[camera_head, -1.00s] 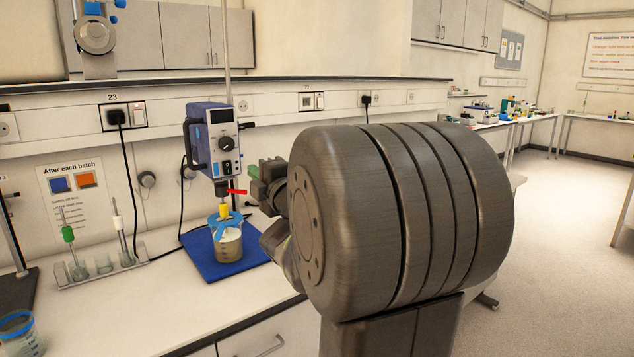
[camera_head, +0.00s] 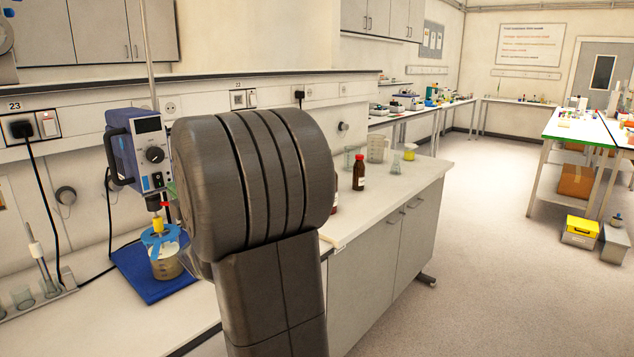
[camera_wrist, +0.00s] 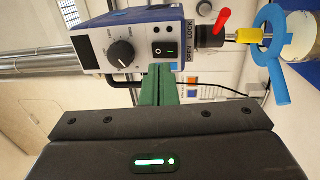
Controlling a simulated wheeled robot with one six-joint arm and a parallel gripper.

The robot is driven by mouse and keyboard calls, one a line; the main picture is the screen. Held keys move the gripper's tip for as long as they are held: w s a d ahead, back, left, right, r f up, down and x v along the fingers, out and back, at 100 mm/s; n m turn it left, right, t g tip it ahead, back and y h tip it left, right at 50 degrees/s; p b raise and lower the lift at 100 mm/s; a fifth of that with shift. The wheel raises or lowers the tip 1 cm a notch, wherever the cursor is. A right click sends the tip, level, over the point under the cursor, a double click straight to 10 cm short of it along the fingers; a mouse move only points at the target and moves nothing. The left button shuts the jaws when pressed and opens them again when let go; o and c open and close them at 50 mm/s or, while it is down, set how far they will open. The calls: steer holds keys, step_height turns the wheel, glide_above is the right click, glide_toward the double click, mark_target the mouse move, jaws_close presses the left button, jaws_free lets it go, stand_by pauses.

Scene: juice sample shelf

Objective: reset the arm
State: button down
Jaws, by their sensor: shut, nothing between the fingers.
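My arm fills the middle of the head view and hides most of my gripper there. In the wrist view my gripper (camera_wrist: 160,85) shows as green fingers, shut with nothing between them. The fingers point toward a blue and grey overhead stirrer (camera_wrist: 137,50), whose knob and switch face me; I cannot tell if they touch it. In the head view the stirrer (camera_head: 140,150) stands to the left of my arm. Its red lever (camera_wrist: 222,20) and yellow chuck part (camera_wrist: 249,35) show in the wrist view. Below it, a beaker (camera_head: 166,262) with a blue cover sits on a blue mat (camera_head: 150,291).
Brown bottles (camera_head: 359,171), a clear jug (camera_head: 377,148) and glassware stand on the bench (camera_head: 420,177) right of my arm. A tube rack (camera_head: 40,300) is at the left. Floor (camera_head: 480,270) to the right is open. A yellow box (camera_head: 581,228) lies by the far table.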

steer(key=shift+v, duration=1.25)
steer(key=shift+s+d+r, duration=0.1)
steer(key=shift+r, duration=0.05)
